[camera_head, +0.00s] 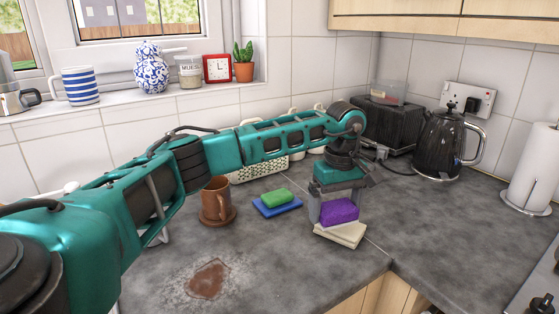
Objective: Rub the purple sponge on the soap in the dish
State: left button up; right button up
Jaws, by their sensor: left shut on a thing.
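The purple sponge (338,211) is between the fingers of my left gripper (337,207), which is shut on it. The sponge is right over a flat cream stack (343,234) near the counter's front edge; I cannot tell whether they touch. A green block (275,198), which looks like a bar of soap, lies on a flat blue dish-like base (277,208) to the left of the gripper. My right gripper is not in view.
A brown mug (214,200) stands left of the blue base. A reddish-brown stain (209,279) marks the front counter. A black kettle (449,140), a toaster (385,125) and a paper roll (533,170) stand at right. The right counter (440,230) is clear.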

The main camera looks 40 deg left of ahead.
pick_arm(q)
jog(key=w+a+r+n, duration=0.2)
jog(key=w+a+n, duration=0.3)
jog(key=a+n, duration=0.45)
jog(key=n+p, duration=0.1)
jog(key=n, duration=1)
send_over(276, 195)
jog(key=shift+f, duration=0.35)
notch_tip(276, 195, down, 4)
jog(key=shift+r+b, duration=0.1)
jog(key=shift+b, duration=0.45)
jog(key=shift+f, duration=0.4)
jog(key=shift+f+b, duration=0.55)
